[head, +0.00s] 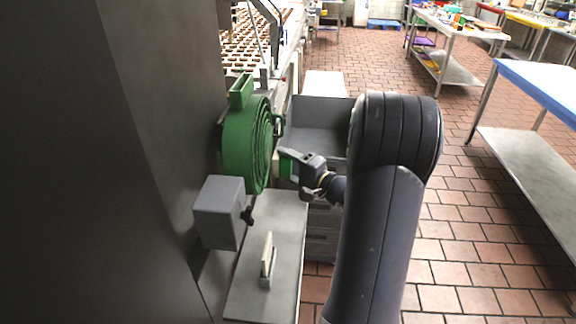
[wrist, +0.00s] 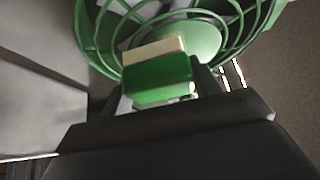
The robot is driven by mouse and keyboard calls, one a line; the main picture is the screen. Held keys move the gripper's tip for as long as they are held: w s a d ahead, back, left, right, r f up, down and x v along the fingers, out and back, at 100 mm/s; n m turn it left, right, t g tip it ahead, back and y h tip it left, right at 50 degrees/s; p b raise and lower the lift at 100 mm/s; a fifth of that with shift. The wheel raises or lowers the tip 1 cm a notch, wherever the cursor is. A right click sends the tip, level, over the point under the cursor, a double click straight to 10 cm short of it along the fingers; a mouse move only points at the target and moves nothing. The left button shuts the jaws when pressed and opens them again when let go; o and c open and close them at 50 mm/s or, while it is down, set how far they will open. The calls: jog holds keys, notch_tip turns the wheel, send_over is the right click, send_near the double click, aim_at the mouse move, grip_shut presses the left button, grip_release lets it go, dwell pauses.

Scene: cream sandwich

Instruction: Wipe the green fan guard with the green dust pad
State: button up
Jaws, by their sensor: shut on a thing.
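The green fan guard (head: 245,140) stands on the left in the head view, seen nearly edge-on, with curved wire rings on its right side. In the wrist view the guard's rings and round green centre (wrist: 190,42) fill the top. My gripper (head: 291,163) is just right of the guard. It is shut on the green dust pad (head: 285,164). In the wrist view the pad (wrist: 158,80) has a green body and a cream edge facing the guard. The pad overlaps the guard's centre there; I cannot tell whether they touch.
A grey box with a dark knob (head: 220,212) sits below the guard. A grey shelf (head: 262,295) carries a small upright block with a pale face (head: 267,259). A dark wall panel fills the left.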

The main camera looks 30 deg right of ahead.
jog(key=shift+w+a+b, duration=0.5)
jog(key=shift+a+b, duration=0.1)
jog(key=shift+a, duration=0.15)
jog(key=shift+w+d+f+b, duration=0.15)
jog(key=shift+w+d+b, duration=0.4)
jog(key=shift+w, duration=0.2)
jog(key=shift+w+d+b, duration=0.4)
jog(key=shift+w+d, duration=0.25)
jog(key=shift+w, duration=0.2)
jog(key=shift+w+a+b, duration=0.1)
jog(key=shift+b, duration=0.5)
jog(key=shift+s+a+b, duration=0.6)
jog(key=shift+s+b, duration=0.1)
jog(key=shift+s, duration=0.15)
jog(key=shift+s+a+b, duration=0.55)
jog(key=shift+s+b, duration=0.15)
jog(key=shift+s, duration=0.15)
jog(key=shift+d, duration=0.15)
